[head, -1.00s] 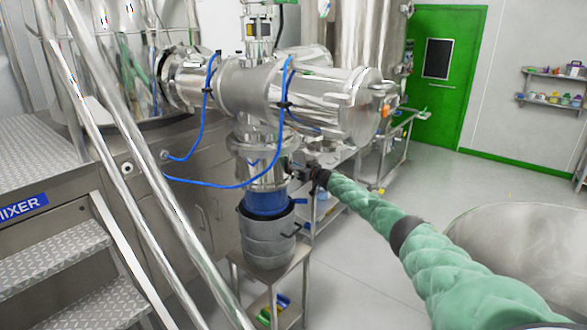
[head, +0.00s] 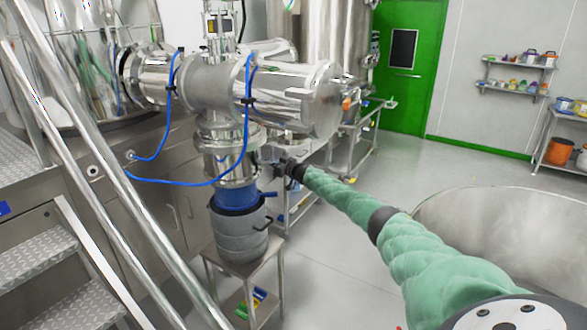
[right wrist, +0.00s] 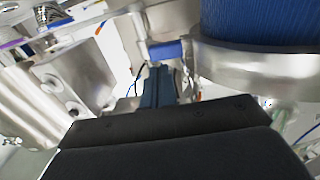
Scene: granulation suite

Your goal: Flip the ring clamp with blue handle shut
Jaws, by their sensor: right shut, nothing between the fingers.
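The ring clamp is a steel band (right wrist: 240,68) around the blue sleeve (right wrist: 258,22) at the right of the right wrist view. A blue handle (right wrist: 166,50) shows just beyond my fingertips there; a small blue bar, seemingly the same handle, shows beside the sleeve in the head view (head: 268,194). My right gripper (head: 268,168) is beside the steel outlet pipe above the sleeve. Its dark fingers (right wrist: 158,76) are shut and empty, with tips close to the handle; I cannot tell whether they touch. How far the clamp is closed is unclear. My left gripper is out of view.
A grey container (head: 240,232) stands under the blue sleeve (head: 235,196) on a small steel stand (head: 262,268). Blue hoses (head: 190,184) loop in front of the machine. A handrail (head: 110,170) and steps are at left. A large steel vessel (head: 490,230) is at right.

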